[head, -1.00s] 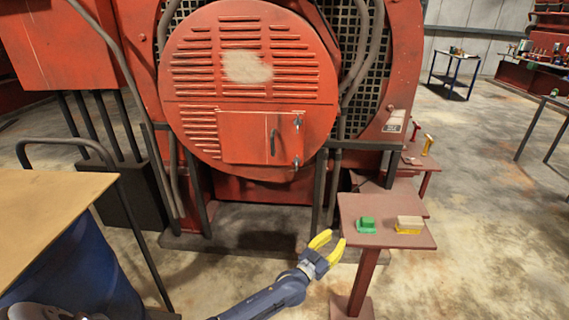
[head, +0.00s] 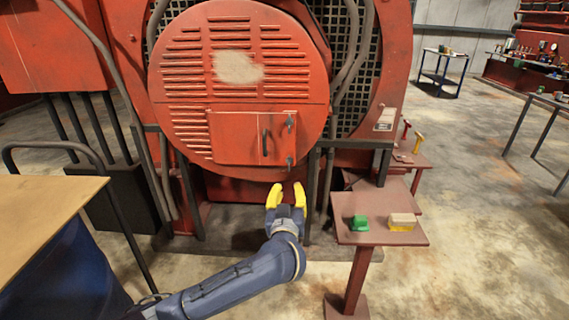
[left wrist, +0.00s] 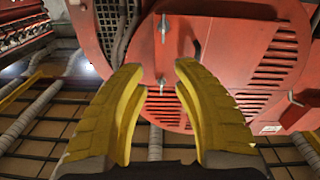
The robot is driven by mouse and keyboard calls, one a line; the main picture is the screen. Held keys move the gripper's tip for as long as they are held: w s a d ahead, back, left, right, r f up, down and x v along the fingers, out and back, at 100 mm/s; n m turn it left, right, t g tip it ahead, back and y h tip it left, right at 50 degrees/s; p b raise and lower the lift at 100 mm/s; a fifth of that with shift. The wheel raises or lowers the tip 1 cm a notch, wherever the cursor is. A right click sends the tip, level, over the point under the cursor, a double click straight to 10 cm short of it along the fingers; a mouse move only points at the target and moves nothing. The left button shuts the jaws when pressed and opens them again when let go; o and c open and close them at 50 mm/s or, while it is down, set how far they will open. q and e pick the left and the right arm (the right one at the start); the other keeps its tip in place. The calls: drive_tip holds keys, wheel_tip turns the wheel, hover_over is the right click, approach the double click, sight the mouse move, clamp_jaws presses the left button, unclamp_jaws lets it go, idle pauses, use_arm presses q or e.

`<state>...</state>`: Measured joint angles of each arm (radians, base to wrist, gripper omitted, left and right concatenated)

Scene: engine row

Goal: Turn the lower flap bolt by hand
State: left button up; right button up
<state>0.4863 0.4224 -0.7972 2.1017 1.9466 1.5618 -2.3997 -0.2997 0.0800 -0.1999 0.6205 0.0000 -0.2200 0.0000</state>
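The lower flap bolt (head: 290,163) is a small dark grey latch on the right edge of the red flap (head: 235,138), on the round red engine cover. In the left wrist view the lower bolt (left wrist: 161,84) shows between my fingers, beyond their tips, apart from them. The upper bolt (head: 290,122) sits above it on the same edge, and also shows in the left wrist view (left wrist: 163,27). My left gripper (head: 287,188) has yellow fingers, is open and empty, and points up at the cover from just below the lower bolt. My right gripper is not in view.
A small red stand (head: 345,237) at right holds a green block (head: 360,223) and a cream-and-yellow brush-like block (head: 402,222). A wooden board (head: 40,215) over a blue drum (head: 65,275) is at left. Grey pipes run beside the cover.

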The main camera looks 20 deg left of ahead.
sight(289, 163)
use_arm(q)
drive_tip(key=shift+m, duration=0.7)
drive_tip(key=x, duration=1.1)
drive_tip(key=a+f+x, duration=0.1)
drive_tip(key=x, duration=0.5)
drive_tip(key=shift+w, duration=0.15)
clamp_jaws()
